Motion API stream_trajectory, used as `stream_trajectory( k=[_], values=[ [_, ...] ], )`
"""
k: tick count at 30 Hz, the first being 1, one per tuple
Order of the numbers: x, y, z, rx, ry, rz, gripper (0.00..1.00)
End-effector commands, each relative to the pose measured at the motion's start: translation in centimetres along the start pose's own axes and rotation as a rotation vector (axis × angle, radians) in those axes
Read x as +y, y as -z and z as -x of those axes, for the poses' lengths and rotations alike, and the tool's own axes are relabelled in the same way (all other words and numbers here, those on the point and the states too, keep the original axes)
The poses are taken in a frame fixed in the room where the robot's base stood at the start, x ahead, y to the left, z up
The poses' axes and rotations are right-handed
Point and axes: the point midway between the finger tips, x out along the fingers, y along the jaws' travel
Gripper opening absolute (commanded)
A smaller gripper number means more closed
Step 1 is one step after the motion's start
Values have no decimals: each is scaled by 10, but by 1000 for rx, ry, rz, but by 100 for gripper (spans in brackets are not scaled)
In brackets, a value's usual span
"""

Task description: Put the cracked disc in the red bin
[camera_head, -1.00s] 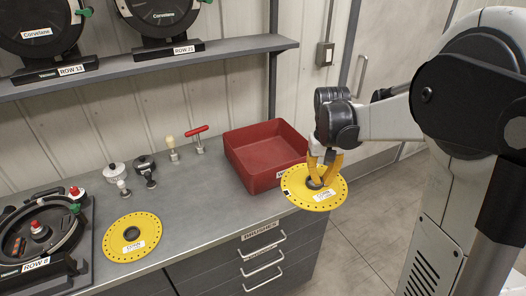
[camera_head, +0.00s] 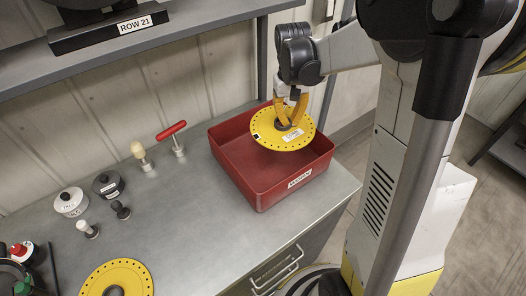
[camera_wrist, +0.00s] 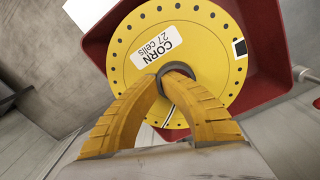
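My gripper (camera_head: 291,104) is shut on the hub of a yellow disc (camera_head: 268,138) with a ring of small holes. The wrist view shows the disc (camera_wrist: 207,45) with a "CORN 27 cells" label, a black-and-white mark near its rim and a thin dark line running out from the hub, which looks like a crack. The disc hangs above the red bin (camera_head: 228,170), over its right and back part. The red bin (camera_wrist: 271,30) shows behind the disc in the wrist view. A second yellow disc (camera_head: 135,272) lies on the bench at the lower left.
The grey bench (camera_head: 190,235) is clear between the bin and the second disc. A red-handled tool (camera_head: 172,131), a cream-knobbed tool (camera_head: 142,155) and small weights (camera_head: 71,202) stand to the left. A shelf (camera_head: 150,50) runs above.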

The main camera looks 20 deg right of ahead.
Motion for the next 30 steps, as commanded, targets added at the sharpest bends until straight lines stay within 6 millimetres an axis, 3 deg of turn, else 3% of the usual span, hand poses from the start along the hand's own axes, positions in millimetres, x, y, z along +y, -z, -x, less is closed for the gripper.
stream_trajectory(
  k=[1,11,18,23,30],
  values=[
    [-1,-1,-16,0,0,0,0],
    [-3,0,-63,0,0,0,0],
    [-5,0,-107,0,0,0,0],
    [-6,-1,-119,0,0,0,0],
    [-8,-1,-152,0,0,0,0]
  ],
)
